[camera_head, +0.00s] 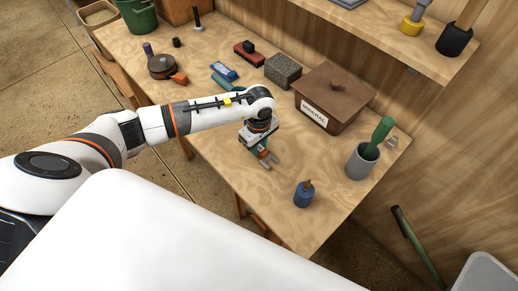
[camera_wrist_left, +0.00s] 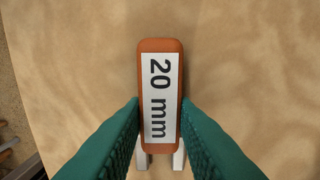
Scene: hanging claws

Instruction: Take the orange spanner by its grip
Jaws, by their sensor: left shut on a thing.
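The orange spanner shows in the left wrist view (camera_wrist_left: 160,46), its orange grip carrying a white label that reads "20 mm". The teal fingers of my left gripper (camera_wrist_left: 161,112) press on both sides of this grip. Two pale prongs of the spanner show below, partly hidden by the fingers. In the head view my left gripper (camera_head: 262,150) is over the front middle of the table, and the spanner's grey forked end (camera_head: 269,163) sticks out beneath it. I cannot tell whether the spanner touches the table. My right gripper is out of view.
On the wooden table (camera_head: 225,175), a brown lidded box (camera_head: 338,88) labelled "MINERAL" stands behind the gripper. A grey cup (camera_head: 361,162) with a green-handled tool and a blue bottle (camera_head: 304,194) stand to the right. A grey block (camera_head: 283,70) lies further back. Table in front is clear.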

